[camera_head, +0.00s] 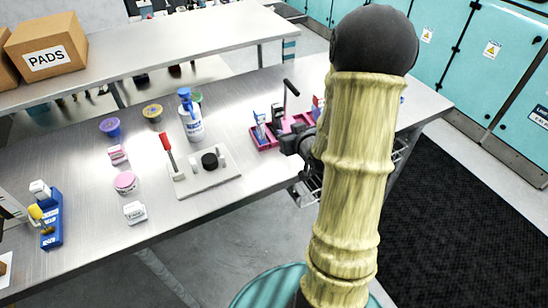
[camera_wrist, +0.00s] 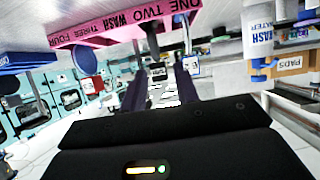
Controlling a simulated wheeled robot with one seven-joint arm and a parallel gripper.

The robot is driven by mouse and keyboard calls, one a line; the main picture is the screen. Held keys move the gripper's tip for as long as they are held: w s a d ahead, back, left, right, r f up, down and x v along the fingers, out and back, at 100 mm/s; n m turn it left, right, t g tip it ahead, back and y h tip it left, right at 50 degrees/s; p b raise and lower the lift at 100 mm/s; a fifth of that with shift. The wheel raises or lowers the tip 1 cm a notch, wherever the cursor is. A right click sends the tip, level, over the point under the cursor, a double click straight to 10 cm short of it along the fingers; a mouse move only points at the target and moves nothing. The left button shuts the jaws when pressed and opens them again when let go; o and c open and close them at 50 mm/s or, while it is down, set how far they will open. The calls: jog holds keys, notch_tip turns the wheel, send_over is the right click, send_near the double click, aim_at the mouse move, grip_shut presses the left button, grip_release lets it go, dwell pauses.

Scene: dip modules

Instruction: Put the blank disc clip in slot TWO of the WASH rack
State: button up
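The magenta WASH rack (camera_head: 268,142) stands at the right end of the bench. In the wrist view its pink label strip (camera_wrist: 125,22) runs across the top, with ONE, TWO, THREE and FOUR on it. Several blue, white and dark clips stand in the rack, one at its left end (camera_head: 260,127). I cannot tell which clip is the blank disc clip; the labels are too small. My gripper (camera_head: 292,142) is at the rack's front right edge. In the wrist view its two purple fingers (camera_wrist: 160,85) are apart, with clips showing beyond them. My arm hides the rack's right part.
A grey plate (camera_head: 215,182) with a red-handled tool and a black disc lies left of the rack. A bottle (camera_head: 190,118), small tubs, loose clips (camera_head: 134,212) and a blue rack (camera_head: 52,227) stand farther left. A PADS box (camera_head: 48,45) sits on the raised shelf.

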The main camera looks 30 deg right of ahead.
jog(key=s+a+g+y, duration=0.1)
jog(key=s+a+g, duration=0.9)
jog(key=s+a, duration=0.6)
jog(key=shift+a+r+n, duration=0.2)
jog(key=shift+a+n, duration=0.1)
jog(key=shift+a, duration=0.25)
